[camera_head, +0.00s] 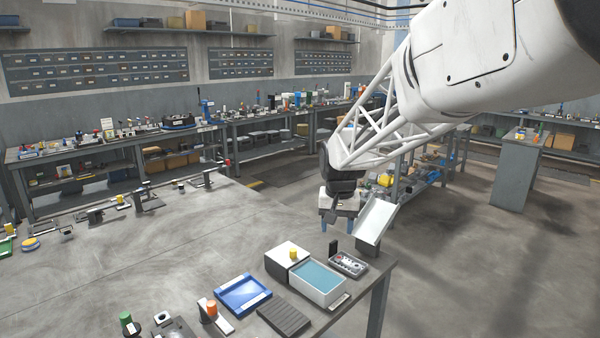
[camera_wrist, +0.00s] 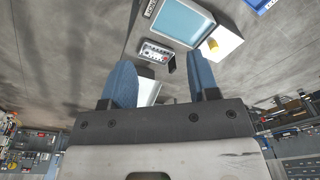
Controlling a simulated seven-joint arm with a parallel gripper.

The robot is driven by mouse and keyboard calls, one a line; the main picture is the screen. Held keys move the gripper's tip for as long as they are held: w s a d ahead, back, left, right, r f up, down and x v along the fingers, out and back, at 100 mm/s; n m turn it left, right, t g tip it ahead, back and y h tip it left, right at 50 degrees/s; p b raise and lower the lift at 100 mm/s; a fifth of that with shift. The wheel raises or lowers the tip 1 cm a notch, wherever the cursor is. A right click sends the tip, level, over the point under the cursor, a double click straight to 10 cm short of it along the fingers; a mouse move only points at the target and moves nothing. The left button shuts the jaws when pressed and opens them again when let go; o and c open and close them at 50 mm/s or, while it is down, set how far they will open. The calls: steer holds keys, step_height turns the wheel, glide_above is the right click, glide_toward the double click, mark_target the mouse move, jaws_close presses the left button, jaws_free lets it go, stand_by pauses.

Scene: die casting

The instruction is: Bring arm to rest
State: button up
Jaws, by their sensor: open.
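My gripper (camera_head: 337,224) hangs from my white arm past the far right part of the workbench, pointing down. In the wrist view its two blue fingers (camera_wrist: 162,78) are wide apart, with nothing held between them. A white tilted panel (camera_head: 376,220) stands just right of the gripper in the head view. A white panel (camera_wrist: 147,92) shows beyond the fingers in the wrist view. No contact with any object shows.
On the workbench (camera_head: 200,225) are a white bin with a blue inside (camera_head: 318,276), a light box with a yellow cylinder (camera_head: 292,253), a small control box (camera_head: 350,263) and a blue tray (camera_head: 243,293). Shelved benches line the back wall. Floor at right (camera_head: 480,270) is clear.

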steer(key=s+d, duration=0.3)
steer(key=s, duration=0.9)
steer(key=s+d+t, duration=0.1)
steer(key=s+d, duration=0.2)
steer(key=s, duration=1)
steer(key=s+d+n, duration=0.1)
steer(key=s+d, duration=0.2)
steer(key=s, duration=0.9)
steer(key=shift+s+f+t, duration=0.15)
steer(key=shift+t, duration=0.15)
